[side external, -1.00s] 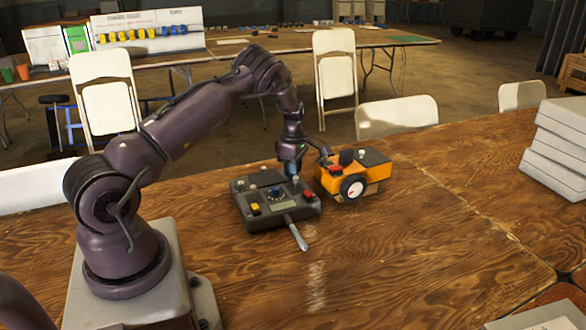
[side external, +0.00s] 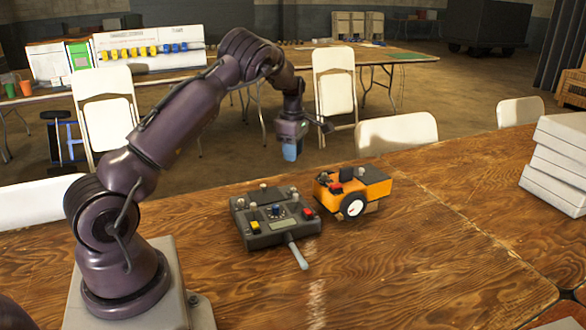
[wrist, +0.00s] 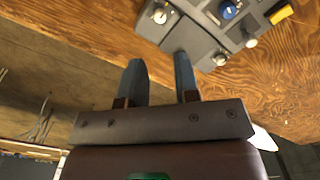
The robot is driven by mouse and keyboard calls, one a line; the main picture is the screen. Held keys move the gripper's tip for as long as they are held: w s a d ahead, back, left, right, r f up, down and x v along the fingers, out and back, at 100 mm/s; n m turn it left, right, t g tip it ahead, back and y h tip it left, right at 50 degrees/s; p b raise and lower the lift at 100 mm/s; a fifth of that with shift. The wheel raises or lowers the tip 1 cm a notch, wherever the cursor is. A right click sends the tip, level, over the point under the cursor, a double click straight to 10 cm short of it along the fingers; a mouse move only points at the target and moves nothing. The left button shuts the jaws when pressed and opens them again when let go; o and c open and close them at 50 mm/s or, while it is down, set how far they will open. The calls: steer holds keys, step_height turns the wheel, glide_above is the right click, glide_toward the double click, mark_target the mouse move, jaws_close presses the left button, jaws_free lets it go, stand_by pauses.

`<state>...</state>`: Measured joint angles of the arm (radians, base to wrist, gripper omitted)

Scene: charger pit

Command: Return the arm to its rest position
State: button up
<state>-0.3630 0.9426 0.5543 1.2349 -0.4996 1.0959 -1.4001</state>
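My gripper (side external: 290,150) hangs in the air above and behind the dark control box, pointing down and clear of it. In the wrist view its two blue-grey fingers (wrist: 158,82) stand apart with nothing between them. My arm rises from its base at the left and bends over at the top.
The control box (side external: 275,239) with knobs, buttons and a grey handle sits on the wooden table (side external: 400,270). It also shows in the wrist view (wrist: 200,42). An orange wheeled device (side external: 375,185) stands right beside it. White boxes (side external: 560,150) are stacked at the right edge. Chairs stand behind.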

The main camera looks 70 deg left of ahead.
steer(key=shift+r, duration=0.95)
steer(key=s+d+r+m+t, duration=0.2)
steer(key=s+d+r+m, duration=0.3)
steer(key=s+d+m, duration=0.2)
steer(key=s+d+r+m+t, duration=0.1)
steer(key=s+d+r+m, duration=0.5)
steer(key=d+m, duration=0.5)
steer(key=s+d+r+m+t, duration=0.2)
steer(key=s+d+r+m, duration=0.4)
steer(key=d, duration=0.8)
steer(key=s+m, duration=0.2)
steer(key=m, duration=0.1)
steer(key=shift+d+t, duration=0.15)
steer(key=shift+t, duration=0.15)
